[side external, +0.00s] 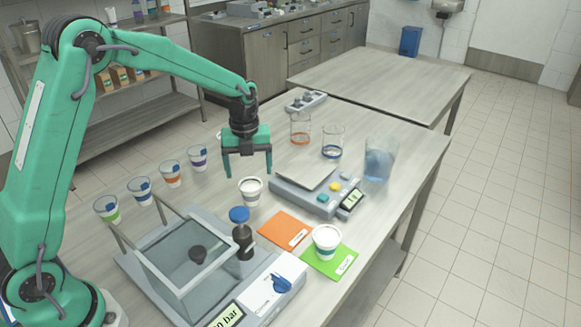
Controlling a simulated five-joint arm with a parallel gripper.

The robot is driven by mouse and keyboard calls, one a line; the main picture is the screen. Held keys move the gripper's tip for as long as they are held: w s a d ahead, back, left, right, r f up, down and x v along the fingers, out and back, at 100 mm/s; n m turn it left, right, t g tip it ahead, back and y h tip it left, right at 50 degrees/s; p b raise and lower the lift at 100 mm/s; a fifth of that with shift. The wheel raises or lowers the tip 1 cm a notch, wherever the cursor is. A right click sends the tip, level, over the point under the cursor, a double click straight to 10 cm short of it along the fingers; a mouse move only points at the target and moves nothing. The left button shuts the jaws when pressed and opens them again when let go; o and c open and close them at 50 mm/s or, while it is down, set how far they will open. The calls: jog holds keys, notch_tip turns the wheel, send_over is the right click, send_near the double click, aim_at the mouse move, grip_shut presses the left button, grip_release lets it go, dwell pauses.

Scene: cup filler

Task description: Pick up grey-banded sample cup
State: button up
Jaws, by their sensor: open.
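A white cup with a pale, greyish band (251,193) stands upright on the table near the middle, filled to the top or lidded in white. My gripper (248,175) points down with its two green fingers apart. In this view its fingertips appear just above the rim of this cup, one to each side. I cannot tell the exact height gap or whether a finger is in line with the cup in depth. Nothing is held between the fingers.
Cups with green, blue, orange and purple bands (170,174) stand in a row at left. A clear chamber (190,268) and blue-capped bottle (241,238) are in front. An orange card (284,229), a white cup (326,237) on a green card (332,263), and scale (308,190) lie right.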

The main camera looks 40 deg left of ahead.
aim_at(251, 184)
jog(key=shift+w+f, duration=0.15)
jog(key=shift+f, duration=1.4)
jog(key=shift+f, duration=2.6)
jog(key=c, duration=1.1)
jog(key=shift+o, duration=0.2)
jog(key=shift+r, duration=0.2)
